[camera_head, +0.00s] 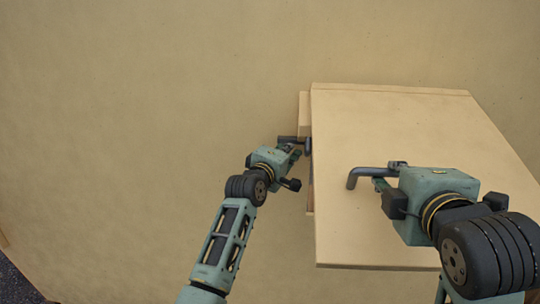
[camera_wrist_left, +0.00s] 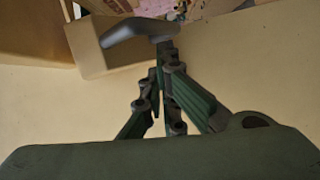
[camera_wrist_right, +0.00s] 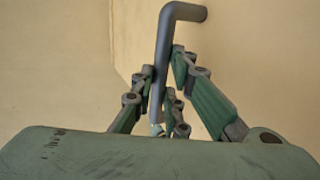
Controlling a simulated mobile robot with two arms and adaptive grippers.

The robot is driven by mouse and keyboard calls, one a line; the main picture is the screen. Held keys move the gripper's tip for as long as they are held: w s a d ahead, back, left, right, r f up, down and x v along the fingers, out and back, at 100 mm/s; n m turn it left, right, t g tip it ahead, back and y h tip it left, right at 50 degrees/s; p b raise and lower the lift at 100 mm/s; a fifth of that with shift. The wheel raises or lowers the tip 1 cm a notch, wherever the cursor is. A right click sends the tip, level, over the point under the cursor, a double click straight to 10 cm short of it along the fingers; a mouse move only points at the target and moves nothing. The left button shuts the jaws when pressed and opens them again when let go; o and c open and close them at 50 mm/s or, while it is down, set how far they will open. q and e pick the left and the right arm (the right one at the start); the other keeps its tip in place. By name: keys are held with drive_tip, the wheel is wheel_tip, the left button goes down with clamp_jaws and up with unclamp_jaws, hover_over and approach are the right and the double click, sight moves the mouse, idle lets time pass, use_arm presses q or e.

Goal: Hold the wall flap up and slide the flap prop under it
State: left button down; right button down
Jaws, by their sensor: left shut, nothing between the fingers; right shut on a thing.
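The wall flap (camera_head: 400,120) is a pale wooden panel that stands out from the wall, raised. My right gripper (camera_head: 385,176) is shut on the flap's grey bent handle (camera_head: 356,175); the bar also shows between its fingers in the right wrist view (camera_wrist_right: 165,50). My left gripper (camera_head: 295,150) is shut and empty at the flap's left edge. Its fingertips are right at a dark grey handle (camera_wrist_left: 140,32), seemingly the flap prop's; I cannot tell whether they touch. A pale wooden block (camera_wrist_left: 95,55) lies behind that handle. The rest of the prop is hidden.
The plain beige wall (camera_head: 130,110) fills the left and the back, with free room left of the flap. A wooden frame edge (camera_head: 304,110) shows beside the flap. Pinkish printed things (camera_wrist_left: 205,8) show beyond the opening in the left wrist view.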

drive_tip(key=shift+r, duration=0.15)
use_arm(q)
drive_tip(key=s+a+r, duration=0.1)
drive_tip(key=s+a, duration=0.6)
drive_tip(key=s, duration=0.2)
drive_tip(key=shift+a, duration=0.2)
drive_tip(key=w+d+f, duration=0.1)
drive_tip(key=w+d, duration=0.6)
drive_tip(key=w, duration=0.2)
drive_tip(key=shift+d, duration=0.35)
